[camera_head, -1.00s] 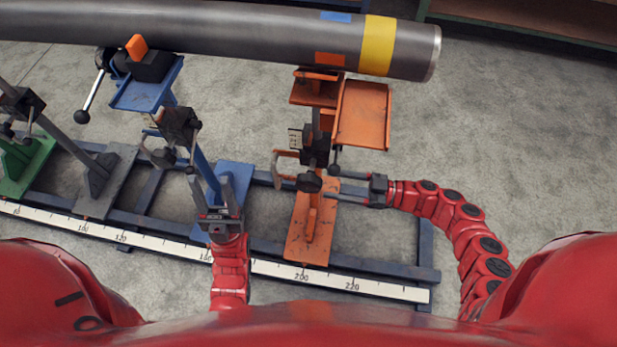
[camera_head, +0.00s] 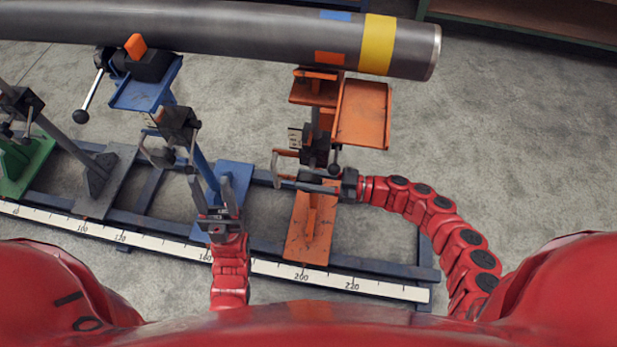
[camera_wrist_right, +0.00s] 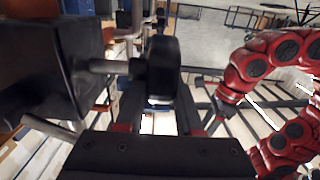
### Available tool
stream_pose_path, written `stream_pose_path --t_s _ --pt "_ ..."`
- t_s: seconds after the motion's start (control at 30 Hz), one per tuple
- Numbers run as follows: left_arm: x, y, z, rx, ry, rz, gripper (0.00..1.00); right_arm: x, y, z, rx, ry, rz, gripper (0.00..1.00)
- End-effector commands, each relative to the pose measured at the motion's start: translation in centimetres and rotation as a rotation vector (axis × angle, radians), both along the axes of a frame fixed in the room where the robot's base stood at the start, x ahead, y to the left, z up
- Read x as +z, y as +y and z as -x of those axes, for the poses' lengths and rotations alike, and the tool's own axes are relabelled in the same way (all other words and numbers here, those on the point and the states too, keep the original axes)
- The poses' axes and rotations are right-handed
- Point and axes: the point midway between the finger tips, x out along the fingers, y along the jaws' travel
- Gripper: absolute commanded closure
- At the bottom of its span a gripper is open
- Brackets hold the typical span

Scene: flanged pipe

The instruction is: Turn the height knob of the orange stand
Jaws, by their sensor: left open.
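The orange stand (camera_head: 308,245) stands on the rail at the right, under the pipe's end. Its black height knob (camera_wrist_right: 163,70) shows large in the right wrist view, on a metal shaft from a dark block (camera_wrist_right: 45,70). My right gripper (camera_head: 308,181) reaches in from the right at the knob. In the right wrist view its fingers (camera_wrist_right: 160,108) lie on either side of the knob; whether they press on it is unclear. In the head view the gripper mostly hides the knob. My left gripper (camera_head: 215,187) is open and points up in front of the blue stand.
The grey pipe (camera_head: 220,38) with a yellow band lies across the stands. The blue stand (camera_head: 235,178) is left of the orange one, with a green stand (camera_head: 30,165) farther left. A ruler (camera_head: 340,280) runs along the front rail. The floor at right is clear.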

Motion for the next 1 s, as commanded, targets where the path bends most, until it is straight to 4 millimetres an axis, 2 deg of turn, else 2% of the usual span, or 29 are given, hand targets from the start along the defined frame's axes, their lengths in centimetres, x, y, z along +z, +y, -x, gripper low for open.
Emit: stream_pose_path --t_s 0.03,0.1,0.13,0.37,0.57,0.77,1.0 --pt "0.0 0.0 0.0 0.000 0.000 0.000 0.50 0.0 0.0 0.0 0.000 0.000 0.000 0.85" --pt "0.0 0.0 0.0 0.000 0.000 0.000 0.50 0.0 0.0 0.0 0.000 0.000 0.000 0.98" --pt "0.0 0.0 0.0 0.000 0.000 0.000 0.50 0.0 0.0 0.0 0.000 0.000 0.000 1.00" --pt "-0.1 0.0 0.0 0.000 0.000 0.000 0.50 0.0 0.0 0.0 0.000 -0.001 -0.004 1.00" --pt "-1.0 0.0 0.0 0.000 0.000 0.000 0.50 -0.3 -0.2 -0.1 -0.004 -0.009 -0.051 1.00" --pt "-3.0 0.0 0.0 0.000 0.000 0.000 0.50 -0.5 -0.4 -0.1 -0.005 -0.034 -0.171 1.00" --pt "-6.3 0.0 0.0 0.000 0.000 0.000 0.50 -0.8 -0.7 -0.1 -0.006 -0.078 -0.383 1.00"
